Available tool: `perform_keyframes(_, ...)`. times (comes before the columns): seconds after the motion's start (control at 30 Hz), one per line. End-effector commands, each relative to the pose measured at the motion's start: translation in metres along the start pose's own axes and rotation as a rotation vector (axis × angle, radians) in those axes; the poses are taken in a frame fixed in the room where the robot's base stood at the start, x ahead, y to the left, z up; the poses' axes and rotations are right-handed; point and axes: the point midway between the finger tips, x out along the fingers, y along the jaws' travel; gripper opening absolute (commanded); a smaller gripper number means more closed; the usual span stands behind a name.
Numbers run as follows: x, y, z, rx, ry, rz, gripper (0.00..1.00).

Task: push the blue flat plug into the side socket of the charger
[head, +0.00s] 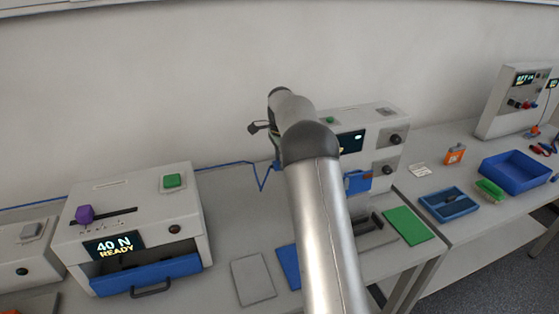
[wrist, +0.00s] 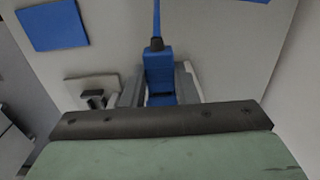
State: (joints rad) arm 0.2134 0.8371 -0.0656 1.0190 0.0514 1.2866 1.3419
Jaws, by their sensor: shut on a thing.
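In the wrist view my gripper (wrist: 160,88) is shut on the blue flat plug (wrist: 158,65), with a grey finger on each side of it. The plug's blue cable (wrist: 156,18) runs from its dark collar to the top of the picture. The pale box with a dark screen (head: 350,141), which looks like the charger, stands behind and to the right of my arm. Its left part is covered by the arm. I cannot make out the side socket or the gap between it and the plug.
A tester reading "40 N READY" (head: 114,245) with a blue drawer stands at left. A grey mat (head: 253,280), a blue mat (head: 288,265) and a green mat (head: 408,226) lie on the bench. A blue cable (head: 230,164) runs along the back. Blue trays stand at right.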

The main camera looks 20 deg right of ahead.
Motion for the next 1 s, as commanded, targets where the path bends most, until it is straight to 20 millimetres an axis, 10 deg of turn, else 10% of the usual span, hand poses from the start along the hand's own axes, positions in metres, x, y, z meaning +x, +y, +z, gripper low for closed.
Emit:
perform_keyframes(0.47, -0.0002, 0.0000, -0.0053, 0.001, 0.000, 0.000, 0.07)
perform_keyframes(0.5, -0.0001, 0.0000, -0.0052, 0.001, 0.000, 0.000, 0.29)
perform_keyframes(0.6, -0.0001, 0.0000, -0.0050, 0.000, 0.000, 0.000, 0.52)
perform_keyframes(1.0, -0.0089, -0.0006, -0.0053, 0.000, 0.001, -0.002, 0.52)
